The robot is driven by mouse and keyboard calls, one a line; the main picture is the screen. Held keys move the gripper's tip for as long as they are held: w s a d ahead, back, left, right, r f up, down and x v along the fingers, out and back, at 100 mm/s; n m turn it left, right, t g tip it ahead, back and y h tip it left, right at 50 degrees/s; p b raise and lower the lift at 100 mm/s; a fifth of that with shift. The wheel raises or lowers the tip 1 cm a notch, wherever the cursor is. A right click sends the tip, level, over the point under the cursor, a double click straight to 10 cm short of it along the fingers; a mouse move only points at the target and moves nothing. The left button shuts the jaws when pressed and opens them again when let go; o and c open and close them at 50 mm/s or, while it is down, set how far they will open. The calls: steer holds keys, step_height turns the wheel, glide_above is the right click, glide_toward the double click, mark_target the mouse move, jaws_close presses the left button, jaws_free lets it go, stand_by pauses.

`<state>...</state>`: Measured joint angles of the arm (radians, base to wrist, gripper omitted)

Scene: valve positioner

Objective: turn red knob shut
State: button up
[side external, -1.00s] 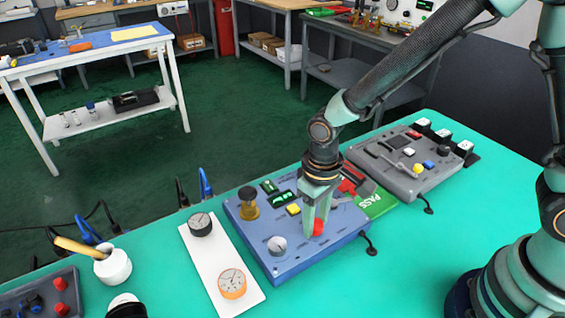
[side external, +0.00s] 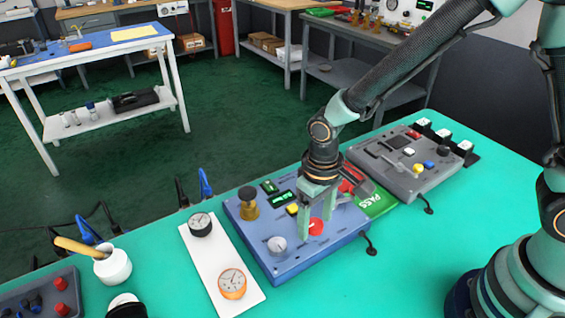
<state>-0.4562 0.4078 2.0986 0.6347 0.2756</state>
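The red knob (side external: 316,228) is on the front right part of the blue control box (side external: 283,262), on the green table. My gripper (side external: 316,222) points down over the knob. Its two fingers stand apart, one on the knob's left and one toward its far right. The knob shows in the gap, and I cannot tell whether a finger touches it. The knob's pointer mark is too small to read.
The box also carries a grey knob (side external: 277,245), a yellow button (side external: 292,209), a brass fitting (side external: 248,203) and a lit display (side external: 283,198). A white plate with gauges (side external: 213,250) lies left. A green PASS card (side external: 377,203) and a grey box (side external: 400,180) are right.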

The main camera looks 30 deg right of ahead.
mark_target(315, 224)
step_height(315, 224, up, 12)
stand_by(0.6)
steer(key=s+d+r+m+t, duration=0.1)
steer(key=d+r, duration=0.3)
steer(key=d, duration=0.4)
steer(key=s+d+r+m+t, duration=0.1)
steer(key=s+d+r+t, duration=0.2)
steer(key=d, duration=0.5)
steer(key=shift+r+t, duration=0.6)
steer(key=shift+t, duration=0.2)
